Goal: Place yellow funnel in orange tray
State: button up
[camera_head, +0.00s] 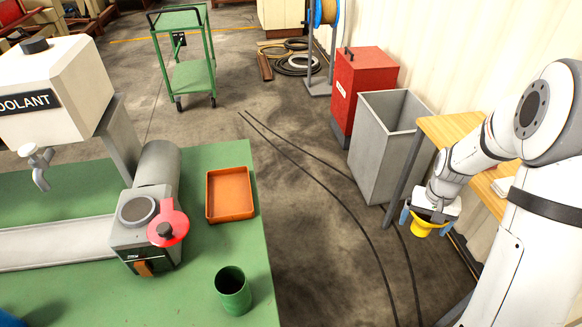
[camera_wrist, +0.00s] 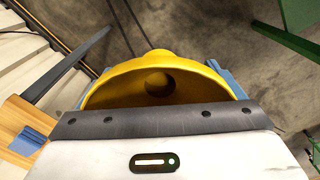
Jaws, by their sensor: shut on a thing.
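The yellow funnel (camera_head: 424,226) hangs in my gripper (camera_head: 429,218) at the right of the head view, beside the wooden table and above the floor. My gripper is shut on the funnel, with a blue finger on each side of it. In the wrist view the funnel (camera_wrist: 157,82) fills the middle, and its round hole shows; the gripper body hides its near part. The orange tray (camera_head: 230,194) lies on the green bench to the left, well apart from my gripper. The tray looks empty.
The green bench (camera_head: 215,160) also bears a green cup (camera_head: 233,290), a grey machine with a red round part (camera_head: 168,228) and a coolant tank (camera_head: 50,90). A grey bin (camera_head: 385,145) and red cabinet (camera_head: 362,85) stand near the wooden table (camera_head: 452,128). Cables cross the floor between.

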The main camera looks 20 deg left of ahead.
aim_at(228, 198)
jog(key=i, duration=1.7)
jog(key=u, duration=1)
jog(key=i, duration=1.05)
jog(key=u, duration=2.7)
jog(key=i, duration=0.25)
jog(key=u, duration=0.45)
